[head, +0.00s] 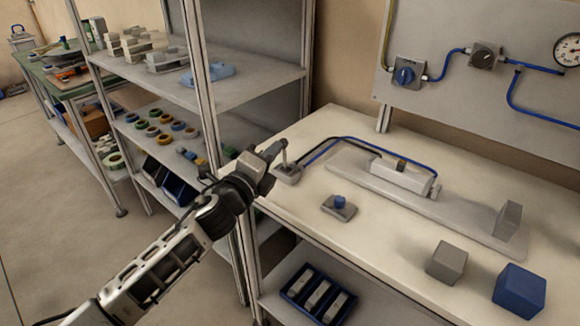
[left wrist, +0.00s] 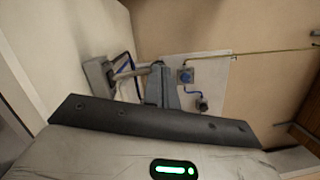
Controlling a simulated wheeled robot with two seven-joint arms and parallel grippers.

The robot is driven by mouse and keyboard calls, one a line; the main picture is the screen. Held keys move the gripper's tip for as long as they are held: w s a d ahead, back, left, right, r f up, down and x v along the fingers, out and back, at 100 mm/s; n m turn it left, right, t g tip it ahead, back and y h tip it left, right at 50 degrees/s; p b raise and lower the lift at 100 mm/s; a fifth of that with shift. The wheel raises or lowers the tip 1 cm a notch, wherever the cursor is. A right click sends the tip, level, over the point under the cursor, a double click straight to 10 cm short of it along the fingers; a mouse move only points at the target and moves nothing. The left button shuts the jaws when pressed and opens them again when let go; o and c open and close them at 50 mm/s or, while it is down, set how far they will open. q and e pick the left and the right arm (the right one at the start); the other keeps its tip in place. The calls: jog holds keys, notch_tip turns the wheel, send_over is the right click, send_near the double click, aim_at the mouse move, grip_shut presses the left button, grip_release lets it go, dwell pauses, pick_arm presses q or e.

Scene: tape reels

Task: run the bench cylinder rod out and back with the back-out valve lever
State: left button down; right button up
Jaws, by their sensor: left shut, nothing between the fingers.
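The back-out valve is a small grey block (head: 289,174) at the bench's left back edge, with a short upright lever (head: 284,154). My left gripper (head: 273,151) is shut and empty, its tips close beside the lever; I cannot tell if they touch. In the left wrist view, the valve block (left wrist: 99,76) and its pale lever (left wrist: 132,72) show just left of the shut fingers (left wrist: 157,70). The light grey cylinder (head: 400,177) lies on a long grey baseplate (head: 460,224). Only a short end piece (head: 436,189) shows at its right, well apart from the upright end block (head: 508,220).
A blue-button valve (head: 339,205) sits on the bench before the cylinder. A grey cube (head: 446,262) and a blue cube (head: 519,290) stand at the front right. Hoses arch behind the valve. A shelf rack post (head: 199,85) rises left of my gripper.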

pick_arm(q)
jog(key=shift+d+r, duration=0.25)
jog(key=shift+r, duration=0.1)
jog(key=shift+s+d+f, duration=0.15)
jog(key=shift+s, duration=0.1)
jog(key=shift+s+d+f, duration=0.15)
jog(key=shift+s+d, duration=0.05)
jog(key=shift+s, duration=0.4)
jog(key=shift+s+d+f, duration=0.15)
jog(key=shift+s, duration=0.45)
jog(key=v, duration=1.1)
jog(key=shift+d+r, duration=0.1)
jog(key=shift+r, duration=0.05)
jog(key=s+a+f+n+g+y, duration=0.3)
jog(key=s+a+f+n, duration=0.1)
jog(key=s+f+n, duration=0.6)
jog(key=s+a+f+n+g+y, duration=0.3)
jog(key=s+a+f+n, duration=0.1)
jog(key=s+f+n, duration=0.6)
notch_tip(320, 180, down, 3)
jog(key=n, duration=0.5)
jog(key=shift+a, duration=0.3)
jog(key=shift+w+f, duration=0.1)
